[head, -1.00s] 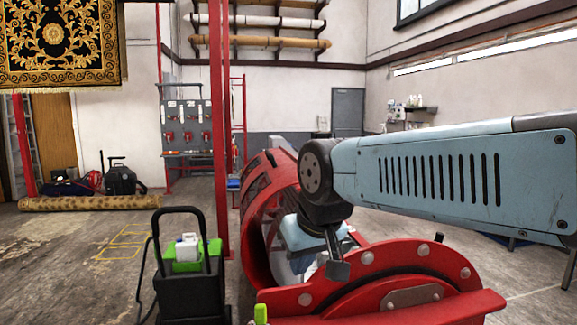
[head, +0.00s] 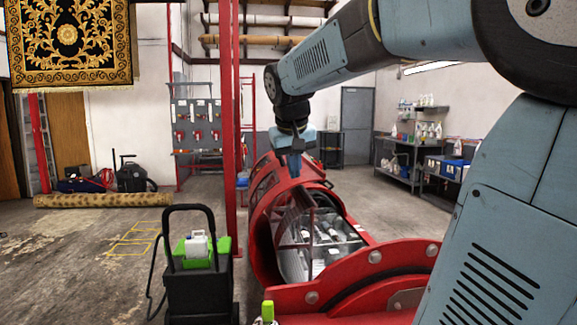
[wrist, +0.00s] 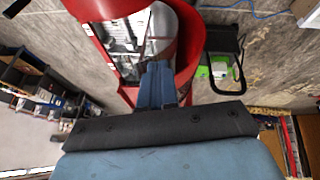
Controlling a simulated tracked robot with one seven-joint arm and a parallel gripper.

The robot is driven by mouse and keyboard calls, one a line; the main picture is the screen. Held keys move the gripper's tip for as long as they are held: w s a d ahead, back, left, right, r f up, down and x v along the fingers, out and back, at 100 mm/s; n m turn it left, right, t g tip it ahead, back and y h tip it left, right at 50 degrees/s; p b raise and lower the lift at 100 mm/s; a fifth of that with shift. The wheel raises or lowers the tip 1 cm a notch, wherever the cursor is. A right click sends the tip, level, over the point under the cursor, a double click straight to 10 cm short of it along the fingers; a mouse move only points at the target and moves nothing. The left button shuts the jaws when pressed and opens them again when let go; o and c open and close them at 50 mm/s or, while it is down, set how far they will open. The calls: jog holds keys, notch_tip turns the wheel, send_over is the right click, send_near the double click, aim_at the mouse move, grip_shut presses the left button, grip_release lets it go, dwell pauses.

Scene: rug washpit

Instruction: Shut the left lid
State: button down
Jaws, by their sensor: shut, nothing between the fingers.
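A red drum machine (head: 262,240) lies lengthwise on the floor ahead. Its upper right side is open, showing a grey barred interior (head: 322,240). A curved red shell that may be the left lid stands along the drum's left side; it also shows in the wrist view (wrist: 188,50). I cannot tell the lid's edge from the drum's body. My gripper (head: 295,168) points down above the drum, apart from it in the head view. Its fingers (wrist: 156,72) are shut and empty, and they hide part of the drum in the wrist view.
A black cart with a green tray (head: 205,262) stands left of the drum. A red post (head: 228,130) rises close behind it. Shelves with bottles (head: 405,160) stand at the back right.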

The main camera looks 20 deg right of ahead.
jog(key=w+d+r+m+h, duration=0.1)
jog(key=w+d+r+h, duration=0.2)
jog(key=w, duration=0.9)
jog(key=m+g, duration=0.2)
send_near(314, 172)
jog(key=f, duration=0.1)
jog(key=w+f, duration=0.1)
jog(key=f, duration=0.1)
jog(key=w+a+f, duration=0.1)
jog(key=shift+a+f, duration=0.1)
jog(key=shift+f, duration=0.1)
jog(key=shift+s+d+f, duration=0.1)
jog(key=shift+s+d, duration=0.1)
jog(key=shift+d, duration=0.35)
jog(key=shift+s+d+f, duration=0.1)
jog(key=shift+s+d, duration=0.05)
jog(key=shift+d, duration=0.4)
jog(key=shift+s+d+f, duration=0.1)
jog(key=shift+s+d, duration=0.05)
jog(key=shift+d, duration=0.6)
